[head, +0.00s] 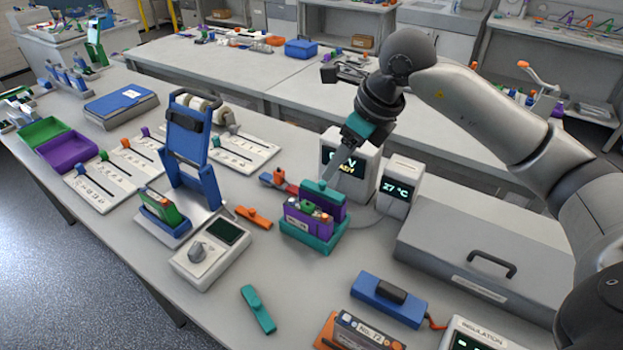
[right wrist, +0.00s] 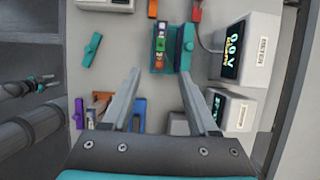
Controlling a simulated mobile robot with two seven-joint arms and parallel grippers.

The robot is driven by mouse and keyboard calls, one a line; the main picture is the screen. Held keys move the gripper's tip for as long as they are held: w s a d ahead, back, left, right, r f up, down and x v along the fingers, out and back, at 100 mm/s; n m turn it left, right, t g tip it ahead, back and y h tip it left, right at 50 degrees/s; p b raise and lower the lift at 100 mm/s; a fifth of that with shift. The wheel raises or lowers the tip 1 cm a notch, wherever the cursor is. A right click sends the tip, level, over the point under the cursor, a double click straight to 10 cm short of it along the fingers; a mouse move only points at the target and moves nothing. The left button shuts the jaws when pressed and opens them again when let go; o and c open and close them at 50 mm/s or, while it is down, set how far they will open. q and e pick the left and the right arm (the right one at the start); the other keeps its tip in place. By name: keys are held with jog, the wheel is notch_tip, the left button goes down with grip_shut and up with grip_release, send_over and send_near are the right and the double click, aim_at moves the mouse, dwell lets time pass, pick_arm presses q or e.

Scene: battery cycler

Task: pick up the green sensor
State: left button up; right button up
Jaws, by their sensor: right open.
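I cannot tell for sure which part is the green sensor. A teal-green clip-shaped piece (head: 258,309) lies loose on the table front; it also shows in the right wrist view (right wrist: 92,45). A teal holder (head: 318,239) carries a purple block (head: 306,222) with a green part (head: 321,208) on top. My right gripper (head: 344,172) hangs over the back right of this holder. In the right wrist view its two fingers (right wrist: 159,74) are apart with nothing between them, and the holder lies just beyond the tips. My left gripper does not show in the head view.
Behind the holder stand a readout box (head: 352,160) and a 27 °C box (head: 400,188). A large grey case (head: 470,245) lies to the right. A blue stand (head: 188,150) and a dial box (head: 208,247) are to the left. Bare table surrounds the loose teal piece.

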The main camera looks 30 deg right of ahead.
send_near(310, 205)
jog(key=shift+x, duration=1.15)
jog(key=shift+p+x, duration=0.3)
jog(key=shift+x, duration=2.85)
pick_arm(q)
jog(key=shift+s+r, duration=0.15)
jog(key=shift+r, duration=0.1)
pick_arm(e)
grip_shut()
